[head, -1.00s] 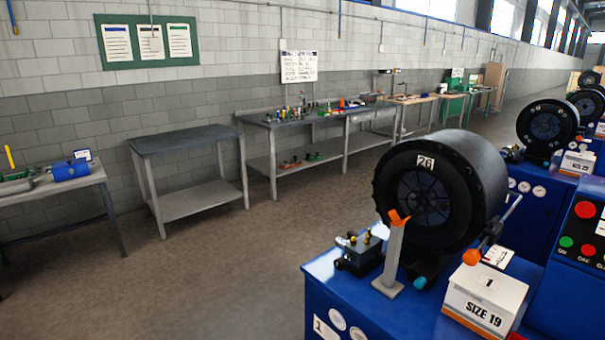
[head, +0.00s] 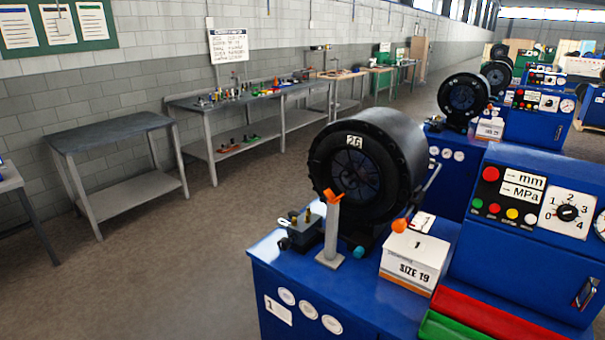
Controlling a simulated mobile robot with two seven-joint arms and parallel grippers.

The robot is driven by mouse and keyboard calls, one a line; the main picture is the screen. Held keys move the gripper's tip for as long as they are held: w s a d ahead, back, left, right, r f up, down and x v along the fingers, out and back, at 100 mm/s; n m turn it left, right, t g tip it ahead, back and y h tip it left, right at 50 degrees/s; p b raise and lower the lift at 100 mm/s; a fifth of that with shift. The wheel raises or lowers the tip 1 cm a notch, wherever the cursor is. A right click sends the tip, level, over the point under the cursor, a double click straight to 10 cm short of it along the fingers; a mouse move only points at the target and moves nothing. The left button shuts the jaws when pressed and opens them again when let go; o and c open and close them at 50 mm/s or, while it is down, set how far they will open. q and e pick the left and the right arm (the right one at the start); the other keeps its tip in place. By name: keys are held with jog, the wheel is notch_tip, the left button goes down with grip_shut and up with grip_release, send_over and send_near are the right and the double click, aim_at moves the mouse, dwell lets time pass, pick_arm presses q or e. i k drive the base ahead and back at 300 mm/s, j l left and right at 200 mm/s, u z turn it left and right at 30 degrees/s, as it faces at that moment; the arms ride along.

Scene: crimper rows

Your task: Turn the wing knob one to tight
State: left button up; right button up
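On the blue crimping machine labelled 1 (head: 277,309), an orange wing-shaped piece (head: 333,195) sits on top of a pale grey post (head: 331,235). It looks like a wing knob, but I cannot tell how tight it is. The post stands upright in front of the black round crimper head (head: 322,165) marked 26. A black dial knob (head: 567,213) sits on a white plate marked 0 to 4 on the control panel at the right. Neither of my grippers is in view.
A white SIZE 19 box (head: 413,262) and a small black block with brass fittings (head: 302,230) stand on the machine top. Red (head: 490,318) and green trays lie at its front right. Benches (head: 110,130) line the wall. The floor at left is clear.

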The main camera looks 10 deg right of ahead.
aim_at(418, 190)
jog(key=z, duration=1.25)
